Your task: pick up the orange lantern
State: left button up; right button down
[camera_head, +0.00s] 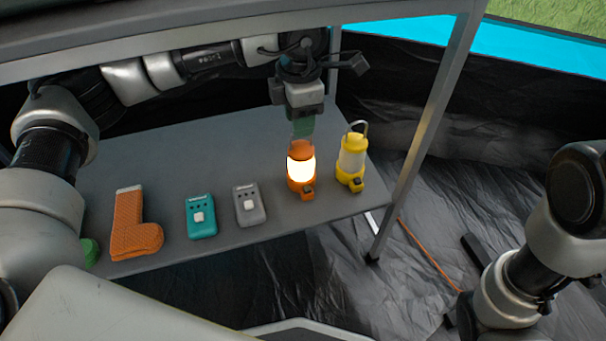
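The orange lantern (301,172) stands upright on the grey shelf (225,145), with its light glowing. My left gripper (303,126) points down right over the lantern's top, at its handle. The greenish fingertips overlap the handle in the picture, so I cannot tell whether they are closed on it. The lantern's base appears to rest on the shelf. My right arm comes in at the right edge, and its gripper is not in view.
A yellow lantern (351,160) stands close on the right. To the left lie a grey device (249,206), a teal device (200,217) and an orange knitted sock-shaped thing (133,226). A metal post (424,125) rises at the shelf's right end, and an upper shelf edge runs above my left arm.

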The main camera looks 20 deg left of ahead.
aim_at(301, 146)
pick_arm(q)
notch_tip(301, 146, down, 5)
jog(key=b, duration=0.4)
jog(key=shift+w+d+f, duration=0.1)
jog(key=shift+w, duration=0.05)
grip_shut()
dwell(1.1)
